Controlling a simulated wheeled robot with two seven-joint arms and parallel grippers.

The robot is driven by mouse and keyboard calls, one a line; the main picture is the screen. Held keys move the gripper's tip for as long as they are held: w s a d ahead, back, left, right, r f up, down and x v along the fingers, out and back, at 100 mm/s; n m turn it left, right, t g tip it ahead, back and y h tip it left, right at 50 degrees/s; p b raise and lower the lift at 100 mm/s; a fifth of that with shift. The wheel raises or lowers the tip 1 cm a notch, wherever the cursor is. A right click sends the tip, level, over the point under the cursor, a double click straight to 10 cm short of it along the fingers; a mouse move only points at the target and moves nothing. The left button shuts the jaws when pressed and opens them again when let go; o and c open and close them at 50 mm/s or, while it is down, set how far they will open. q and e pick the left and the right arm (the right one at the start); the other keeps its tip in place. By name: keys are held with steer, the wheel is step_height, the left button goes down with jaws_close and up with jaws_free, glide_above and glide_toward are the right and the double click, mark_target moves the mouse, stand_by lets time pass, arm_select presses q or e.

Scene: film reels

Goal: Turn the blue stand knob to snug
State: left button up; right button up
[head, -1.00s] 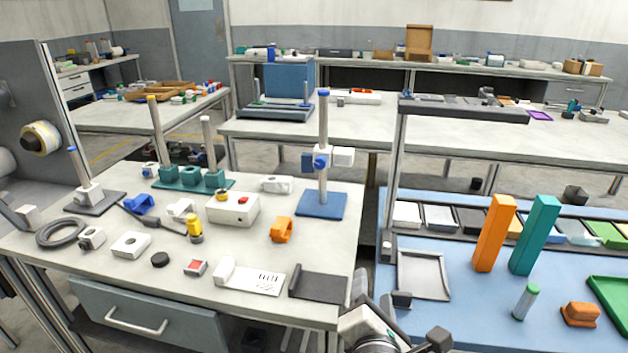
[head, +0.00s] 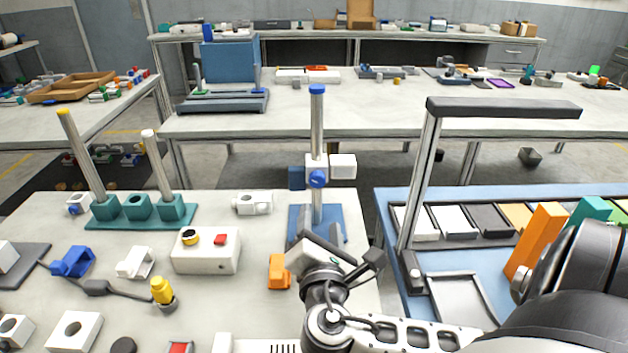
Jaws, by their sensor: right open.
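The blue stand is a metal post with a blue cap on a blue base plate (head: 301,219), upright at the middle of the table. A white and blue clamp (head: 342,166) sits partway up the post. The blue knob (head: 318,179) is on the clamp's near side, facing me. My right gripper (head: 338,243) is open and empty, in front of the post and below the knob in the picture, apart from the knob. It hides part of the base plate. My left gripper is out of view.
An orange block (head: 279,271) lies just left of my right gripper. A white box with buttons (head: 206,252) and a teal stand with rods (head: 137,207) are further left. A black-topped metal frame (head: 500,108) rises on the right beside tall orange and teal blocks.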

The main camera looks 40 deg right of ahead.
mark_target(318, 183)
steer(key=p+x, duration=0.1)
steer(key=x, duration=1.1)
steer(key=shift+c, duration=0.3)
steer(key=c, duration=0.9)
